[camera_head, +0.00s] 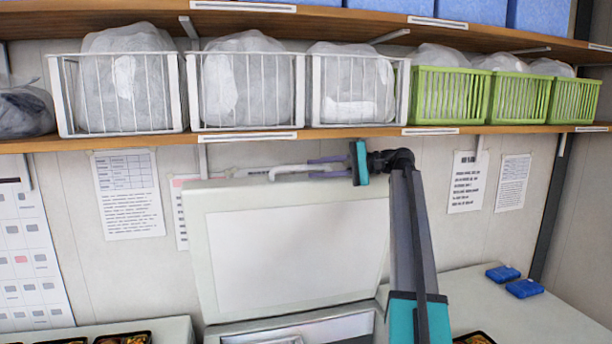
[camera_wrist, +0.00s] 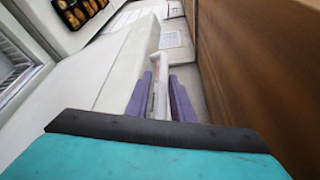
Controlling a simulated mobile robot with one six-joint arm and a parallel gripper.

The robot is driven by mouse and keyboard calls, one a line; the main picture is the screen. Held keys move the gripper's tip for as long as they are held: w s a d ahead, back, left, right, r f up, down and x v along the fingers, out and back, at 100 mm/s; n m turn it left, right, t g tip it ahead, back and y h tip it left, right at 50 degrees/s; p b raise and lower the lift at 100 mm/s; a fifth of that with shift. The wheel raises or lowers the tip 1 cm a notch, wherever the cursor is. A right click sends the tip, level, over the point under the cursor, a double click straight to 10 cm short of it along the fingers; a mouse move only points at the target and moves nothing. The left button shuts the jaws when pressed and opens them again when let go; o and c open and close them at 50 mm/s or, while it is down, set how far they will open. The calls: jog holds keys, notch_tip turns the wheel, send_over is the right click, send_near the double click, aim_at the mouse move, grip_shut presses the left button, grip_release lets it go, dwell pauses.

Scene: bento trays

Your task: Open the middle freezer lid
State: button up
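The freezer lid (camera_head: 295,255) stands raised and nearly upright at the centre of the head view, with a pale inner panel facing me. Part of the freezer body (camera_head: 300,328) shows below it. A white bar handle (camera_head: 285,171) runs along the lid's top edge. My gripper (camera_head: 312,168) is at the right part of this handle, its purple fingers on either side of the bar. In the wrist view, the fingers (camera_wrist: 161,85) point along the lid's edge with the pale handle between them. Whether they press on it is unclear. My arm hides the lid's right side.
A wooden shelf (camera_head: 250,140) with white wire baskets (camera_head: 118,95) and green baskets (camera_head: 450,95) is close above my gripper. Food trays (camera_head: 123,338) sit at the lower left. Blue packs (camera_head: 524,288) lie on the right white surface, which has clear room.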

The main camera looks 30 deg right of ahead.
jog(key=b+v, duration=0.2)
jog(key=v, duration=0.6)
jog(key=shift+s, duration=0.15)
dwell(0.5)
